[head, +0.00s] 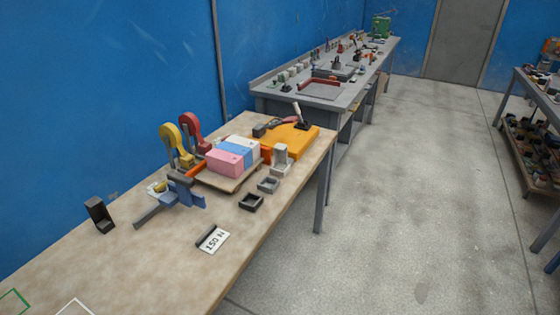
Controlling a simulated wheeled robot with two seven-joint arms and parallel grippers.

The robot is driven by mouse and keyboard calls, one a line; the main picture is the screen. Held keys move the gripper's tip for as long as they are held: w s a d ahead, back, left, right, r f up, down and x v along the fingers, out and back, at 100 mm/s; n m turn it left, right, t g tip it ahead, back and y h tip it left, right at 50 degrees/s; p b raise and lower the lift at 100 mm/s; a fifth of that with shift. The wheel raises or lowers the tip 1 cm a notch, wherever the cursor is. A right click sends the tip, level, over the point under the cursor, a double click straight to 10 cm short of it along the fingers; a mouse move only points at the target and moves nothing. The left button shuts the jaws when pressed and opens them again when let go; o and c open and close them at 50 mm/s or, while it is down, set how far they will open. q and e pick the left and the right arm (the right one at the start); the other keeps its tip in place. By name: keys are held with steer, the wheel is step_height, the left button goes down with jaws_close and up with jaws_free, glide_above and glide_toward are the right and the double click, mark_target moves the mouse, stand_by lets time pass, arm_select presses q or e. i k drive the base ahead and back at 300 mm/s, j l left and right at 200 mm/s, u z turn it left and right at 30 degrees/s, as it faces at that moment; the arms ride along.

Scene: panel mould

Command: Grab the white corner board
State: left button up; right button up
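At the bottom edge of the head view, a thin white angled strip (74,304) lies on the wooden-topped table (110,265). It forms a corner shape and is cut off by the frame, so I cannot tell whether it is a board or a marking. A green angled outline (22,298) lies to its left, also cut off. Neither of my grippers is in view.
On the table are pink, blue and white blocks (225,162) on a tray, an orange case (290,141), red and yellow clamps (170,134), a blue tool (180,190), a black holder (98,215) and a "150 N" card (213,240). The front tabletop is mostly clear.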

mark_target(280, 152)
steer(key=i+u, duration=0.1)
steer(key=u, duration=0.5)
steer(key=i+l+u, duration=0.2)
steer(key=l, duration=0.15)
steer(key=i+l+u, duration=0.2)
steer(key=l, duration=0.15)
steer(key=i+l+u, duration=0.2)
steer(key=l, duration=0.15)
steer(key=l+u, duration=0.15)
steer(key=l, duration=0.25)
